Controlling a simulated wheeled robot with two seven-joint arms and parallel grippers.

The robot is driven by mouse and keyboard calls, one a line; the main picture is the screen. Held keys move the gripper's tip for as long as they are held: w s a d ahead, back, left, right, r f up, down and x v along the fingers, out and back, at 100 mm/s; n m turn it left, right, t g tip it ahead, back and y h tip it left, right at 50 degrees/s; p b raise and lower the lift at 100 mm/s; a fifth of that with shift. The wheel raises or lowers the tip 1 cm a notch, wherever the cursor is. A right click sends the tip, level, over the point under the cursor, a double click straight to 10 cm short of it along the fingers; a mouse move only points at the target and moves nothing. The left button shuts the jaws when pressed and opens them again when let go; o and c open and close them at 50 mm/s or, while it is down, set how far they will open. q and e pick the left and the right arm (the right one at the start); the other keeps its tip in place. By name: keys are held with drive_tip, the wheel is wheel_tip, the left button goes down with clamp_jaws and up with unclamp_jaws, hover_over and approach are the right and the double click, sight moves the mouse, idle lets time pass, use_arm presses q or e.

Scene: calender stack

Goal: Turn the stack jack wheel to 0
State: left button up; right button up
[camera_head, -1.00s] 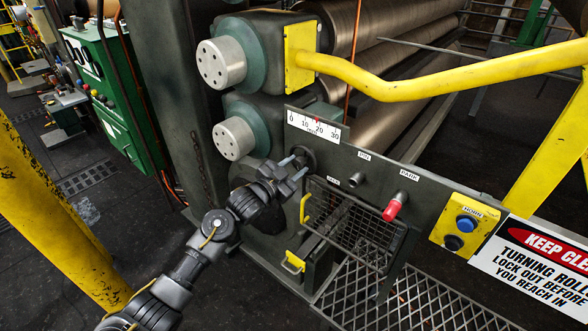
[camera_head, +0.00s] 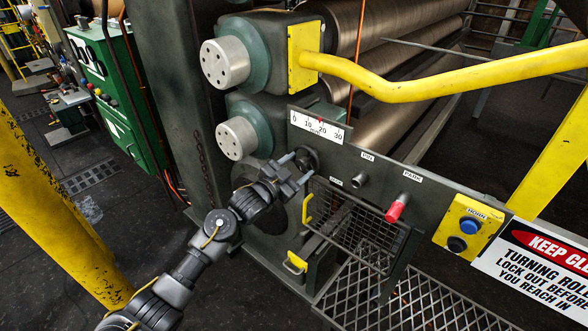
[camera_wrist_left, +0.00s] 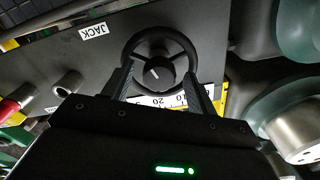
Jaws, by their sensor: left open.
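The dark jack wheel (camera_head: 307,159) is on the grey machine panel, below the white scale (camera_head: 316,128) marked 0, 10, 20 and 30. The scale's red pointer (camera_head: 320,120) is close to 20. My left gripper (camera_head: 297,168) is open in front of the wheel, partly hiding it. In the left wrist view the spoked wheel (camera_wrist_left: 160,57) has a hub with a white mark, and the two fingers reach to either side of its near rim. I cannot tell whether they touch it. The JACK label (camera_wrist_left: 94,31) is beside the wheel. My right gripper is not in view.
A wire mesh guard (camera_head: 355,222) is just below the wheel. A yellow rail (camera_head: 430,82) crosses above; a yellow post (camera_head: 50,215) stands left.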

use_arm(q)
drive_tip(key=b+v, duration=0.2)
drive_tip(key=v, duration=0.8)
drive_tip(key=shift+s+a, duration=0.25)
drive_tip(key=shift+s, duration=0.05)
drive_tip(key=w+d+n, duration=0.2)
drive_tip(key=n, duration=0.8)
drive_tip(key=w+d+n+b, duration=0.1)
drive_tip(key=w+d+n, duration=0.1)
drive_tip(key=n, duration=0.8)
drive_tip(key=w+d+n+b, duration=0.1)
drive_tip(key=w+n, duration=0.3)
drive_tip(key=n, duration=0.6)
drive_tip(key=shift+d+r, duration=0.2)
drive_tip(key=shift+d, duration=0.55)
